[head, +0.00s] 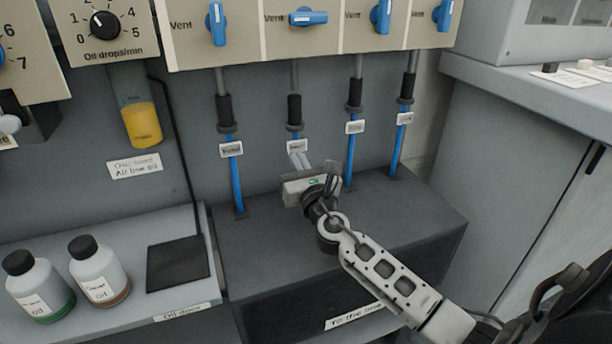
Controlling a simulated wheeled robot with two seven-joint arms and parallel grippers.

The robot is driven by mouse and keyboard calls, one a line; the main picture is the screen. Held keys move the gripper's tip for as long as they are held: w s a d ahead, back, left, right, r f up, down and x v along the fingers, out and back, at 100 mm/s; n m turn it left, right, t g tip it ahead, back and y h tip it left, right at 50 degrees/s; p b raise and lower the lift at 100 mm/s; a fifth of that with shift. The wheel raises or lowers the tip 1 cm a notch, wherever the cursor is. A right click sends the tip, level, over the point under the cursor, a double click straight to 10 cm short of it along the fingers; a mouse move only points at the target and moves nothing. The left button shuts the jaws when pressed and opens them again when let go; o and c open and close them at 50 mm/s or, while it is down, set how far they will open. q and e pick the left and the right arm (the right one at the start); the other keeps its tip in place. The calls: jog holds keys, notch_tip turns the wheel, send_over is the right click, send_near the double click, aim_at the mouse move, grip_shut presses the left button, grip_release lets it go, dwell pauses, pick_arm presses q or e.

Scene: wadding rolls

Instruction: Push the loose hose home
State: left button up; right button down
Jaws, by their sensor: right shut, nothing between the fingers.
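Several blue hoses hang in a row below the vent valves, each with a black sleeve at its top and a white tag. The second hose from the left has its black sleeve (294,110) a little lower than the row's line, with bare pipe above it. Its tag (297,147) shows just above my right gripper (298,162). My right gripper is shut and empty, its fingers pointing up just under that tag. My left gripper is out of view.
The second vent valve handle (308,17) lies crosswise; the other handles stand upright. Neighbouring hoses (236,185) (350,160) run close on both sides into a dark box (405,215). Two oil bottles (98,272) and a black pad (177,264) are on the left shelf.

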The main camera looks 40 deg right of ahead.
aim_at(297, 129)
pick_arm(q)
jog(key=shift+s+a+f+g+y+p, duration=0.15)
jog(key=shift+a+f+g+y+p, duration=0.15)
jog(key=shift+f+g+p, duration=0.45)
pick_arm(e)
notch_tip(297, 129, up, 4)
jog(key=shift+s+f, duration=0.1)
jog(key=shift+s, duration=0.05)
notch_tip(297, 129, up, 2)
jog(key=shift+r+p, duration=0.2)
jog(key=shift+p, duration=1.05)
jog(key=shift+r+p, duration=0.3)
jog(key=shift+r, duration=0.05)
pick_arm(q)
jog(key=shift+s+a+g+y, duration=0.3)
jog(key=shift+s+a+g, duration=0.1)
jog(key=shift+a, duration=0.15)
pick_arm(e)
jog(key=shift+f, duration=0.15)
